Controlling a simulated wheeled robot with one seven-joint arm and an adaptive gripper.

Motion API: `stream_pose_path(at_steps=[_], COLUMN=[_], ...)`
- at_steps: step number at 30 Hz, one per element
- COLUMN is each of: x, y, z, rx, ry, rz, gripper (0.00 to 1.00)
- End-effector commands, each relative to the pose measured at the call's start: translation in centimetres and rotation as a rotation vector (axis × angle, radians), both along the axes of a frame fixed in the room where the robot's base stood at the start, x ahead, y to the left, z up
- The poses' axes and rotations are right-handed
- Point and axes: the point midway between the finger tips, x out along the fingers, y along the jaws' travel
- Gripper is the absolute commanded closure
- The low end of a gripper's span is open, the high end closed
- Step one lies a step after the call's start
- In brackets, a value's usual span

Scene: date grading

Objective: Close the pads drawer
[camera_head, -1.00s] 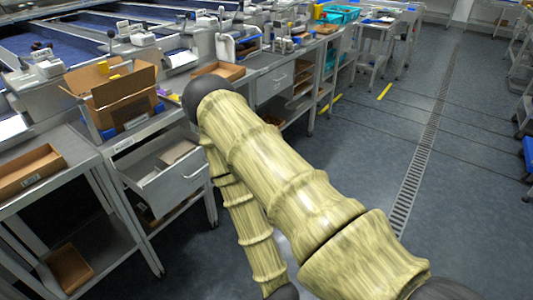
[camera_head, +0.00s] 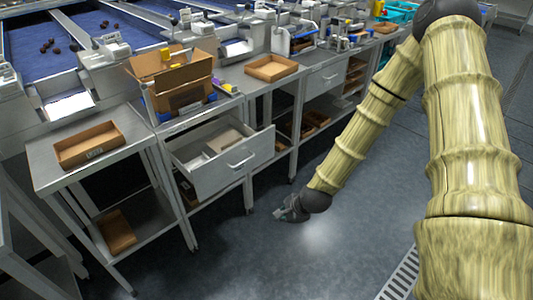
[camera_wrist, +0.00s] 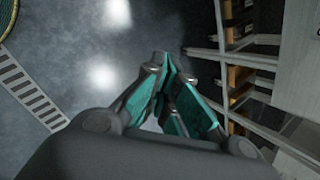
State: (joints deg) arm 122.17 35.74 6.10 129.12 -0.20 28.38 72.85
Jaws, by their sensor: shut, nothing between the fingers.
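The pads drawer (camera_head: 222,178) is a grey metal drawer pulled out from under the bench, with a bar handle (camera_head: 242,160) on its front. Pale flat items (camera_head: 222,143) lie inside it. My gripper (camera_head: 281,212) hangs low over the floor, to the right of and below the drawer front, apart from it. In the wrist view my gripper (camera_wrist: 170,75) shows its teal-padded fingers closed together with nothing between them. A pale panel (camera_wrist: 298,65) at the right of the wrist view may be the drawer front; I cannot tell.
An open cardboard box (camera_head: 180,88) stands on the bench above the drawer. A shallow brown tray (camera_head: 271,68) sits farther along. A side table (camera_head: 60,128) with another brown tray (camera_head: 90,146) is at left. A closed drawer (camera_head: 325,77) is farther right. The floor (camera_head: 300,265) in front is clear.

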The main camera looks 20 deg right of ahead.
Motion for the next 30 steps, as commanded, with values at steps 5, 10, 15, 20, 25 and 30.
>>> stream_pose_path(at_steps=[5,10,15,20,25,30], x=[5.0,8.6,10.7,11.5,12.0,12.9], y=[-2.5,-4.8,-6.5,-7.1,-7.1,-6.7], z=[5.8,10.5,13.6,14.7,14.5,13.5], rx=[0.212,0.415,0.564,0.625,0.633,0.629], ry=[-0.042,-0.062,-0.067,-0.067,-0.065,-0.065], rz=[-0.308,-0.554,-0.71,-0.77,-0.779,-0.777], gripper=[1.0,1.0,1.0,1.0,1.0,1.0])
